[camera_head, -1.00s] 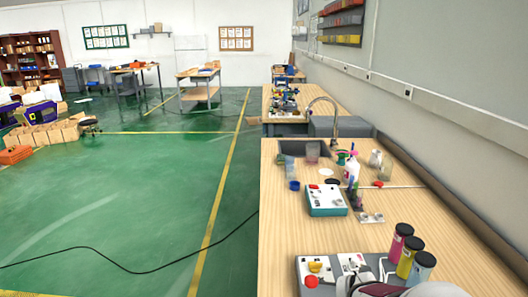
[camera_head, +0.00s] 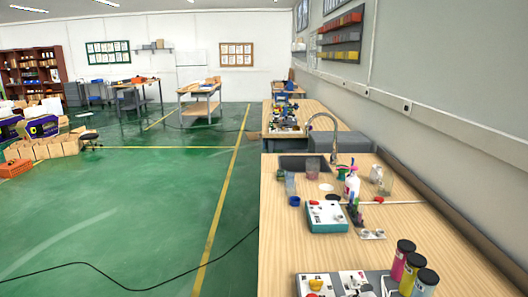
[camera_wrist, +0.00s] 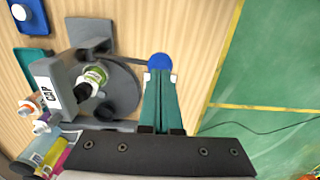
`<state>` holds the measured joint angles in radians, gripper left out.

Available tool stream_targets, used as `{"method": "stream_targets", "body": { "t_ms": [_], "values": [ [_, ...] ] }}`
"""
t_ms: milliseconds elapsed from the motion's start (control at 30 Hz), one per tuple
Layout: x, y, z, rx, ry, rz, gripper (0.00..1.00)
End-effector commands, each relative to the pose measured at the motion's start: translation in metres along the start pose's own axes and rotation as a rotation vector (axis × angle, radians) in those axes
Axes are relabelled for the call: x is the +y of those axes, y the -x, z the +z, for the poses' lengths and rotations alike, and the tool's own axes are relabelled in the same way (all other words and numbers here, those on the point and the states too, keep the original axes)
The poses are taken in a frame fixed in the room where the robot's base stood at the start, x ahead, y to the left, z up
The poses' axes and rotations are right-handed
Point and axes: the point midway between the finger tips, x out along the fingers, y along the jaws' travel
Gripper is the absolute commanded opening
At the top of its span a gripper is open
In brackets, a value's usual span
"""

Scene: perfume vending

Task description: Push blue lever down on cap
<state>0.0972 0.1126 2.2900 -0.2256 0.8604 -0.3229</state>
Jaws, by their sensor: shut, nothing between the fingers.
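In the wrist view the blue lever (camera_wrist: 159,62) shows its round blue knob, on a dark arm running left to the grey cap station (camera_wrist: 44,92), labelled CAP. My gripper (camera_wrist: 158,77) is shut and empty, its two teal fingers together. The fingertips lie right at the knob's lower edge in the picture and overlap it a little. I cannot tell whether they touch it or are above it. A small bottle (camera_wrist: 97,73) with a green label and a black part is at the station, over a grey disc (camera_wrist: 122,92). My gripper is out of the head view.
Pink, yellow and blue-grey cylinders (camera_head: 402,256) with dark tops stand at the bench's front right. A teal-edged control box (camera_head: 327,216) sits farther back. The wooden bench (camera_head: 290,245) ends at its left edge, beside the green floor (camera_wrist: 270,70).

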Motion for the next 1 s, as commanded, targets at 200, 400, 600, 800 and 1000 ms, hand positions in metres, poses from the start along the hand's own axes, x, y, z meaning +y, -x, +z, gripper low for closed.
{"method": "stream_targets", "body": {
  "t_ms": [200, 400, 600, 800, 1000],
  "values": [
    [0.000, 0.000, 0.000, 0.000, 0.000, 0.000, 0.00],
    [0.000, 0.000, 0.000, 0.000, 0.000, 0.000, 0.00],
    [0.000, -0.003, 0.000, -0.001, 0.000, 0.000, 0.00],
    [0.000, -0.009, 0.000, -0.001, 0.000, 0.000, 0.00],
    [0.000, -0.015, 0.000, -0.002, -0.001, 0.000, 0.00]
  ]
}}
